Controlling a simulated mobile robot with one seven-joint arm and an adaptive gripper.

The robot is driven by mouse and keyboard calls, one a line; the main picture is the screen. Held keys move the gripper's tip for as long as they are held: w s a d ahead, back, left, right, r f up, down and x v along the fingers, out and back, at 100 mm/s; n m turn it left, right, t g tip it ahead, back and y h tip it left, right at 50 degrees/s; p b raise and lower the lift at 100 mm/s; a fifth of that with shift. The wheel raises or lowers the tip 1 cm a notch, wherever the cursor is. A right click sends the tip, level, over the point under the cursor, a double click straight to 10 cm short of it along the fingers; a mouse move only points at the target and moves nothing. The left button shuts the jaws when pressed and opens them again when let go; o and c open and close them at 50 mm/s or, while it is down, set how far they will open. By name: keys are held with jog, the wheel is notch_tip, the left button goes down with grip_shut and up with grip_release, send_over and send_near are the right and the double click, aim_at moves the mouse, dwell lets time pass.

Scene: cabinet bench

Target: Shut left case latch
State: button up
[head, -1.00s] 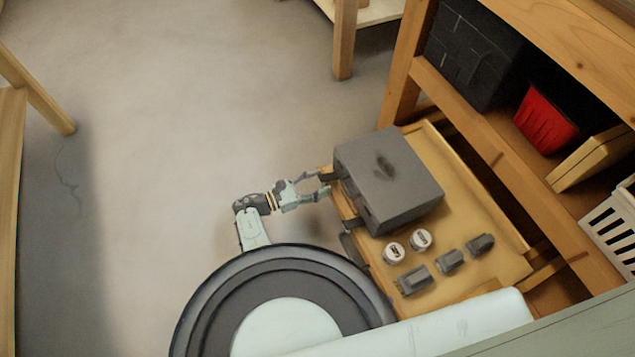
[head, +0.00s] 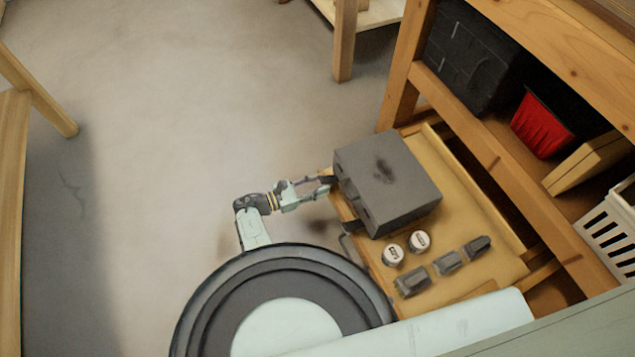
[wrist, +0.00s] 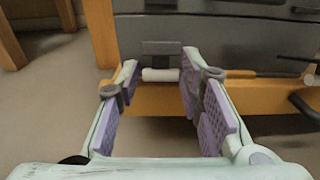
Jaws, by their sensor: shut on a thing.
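The grey case (head: 392,165) sits closed-looking on the wooden drawer board, its front face toward my gripper (head: 327,185). In the wrist view the case's dark front (wrist: 225,45) fills the top. The left case latch (wrist: 160,48) is a dark plate on that front with a pale crossbar at its lower end. My gripper (wrist: 160,75) has its two purple-padded fingers on either side of this bar and is shut on it. Whether the latch is fastened cannot be told. In the head view the latch is hidden by the fingers.
Two white-topped round jars (head: 393,255) and several dark grey blocks (head: 412,281) stand on the board (head: 470,205) beside the case. A wooden shelf with a red bin (head: 541,127), black box (head: 468,60) and white basket (head: 612,230) rises behind. Open floor lies left.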

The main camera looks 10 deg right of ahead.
aim_at(321, 180)
jog(key=r+y+p, duration=0.1)
jog(key=p, duration=0.1)
jog(key=r+y+p, duration=0.1)
jog(key=p, duration=0.2)
jog(key=r+p, duration=0.1)
jog(key=p, duration=0.1)
jog(key=shift+s+d+r+g+y+p, duration=0.1)
jog(key=shift+d+g+y+p, duration=0.15)
jog(key=shift+g+y+p, duration=0.15)
jog(key=y+p, duration=0.1)
jog(key=p, duration=0.2)
jog(key=r+y+p, duration=0.1)
jog(key=p, duration=0.2)
jog(key=shift+d+r+y, duration=0.2)
jog(key=shift+d+y, duration=0.1)
jog(key=shift+d, duration=0.05)
jog(key=y+p, duration=0.1)
jog(key=p, duration=0.1)
jog(key=d+r+y+p, duration=0.1)
jog(key=p, duration=0.1)
jog(key=shift+g+y+p, duration=0.3)
jog(key=shift+g+p, duration=0.05)
jog(key=shift+g, duration=0.05)
jog(key=y+p, duration=0.2)
jog(key=shift+w+d+r+p, duration=0.1)
jog(key=shift+w+d+p, duration=0.2)
jog(key=shift+d, duration=0.1)
jog(key=shift+d+g+y+p, duration=0.3)
jog(key=shift+y+p, duration=0.3)
jog(key=shift+p, duration=0.1)
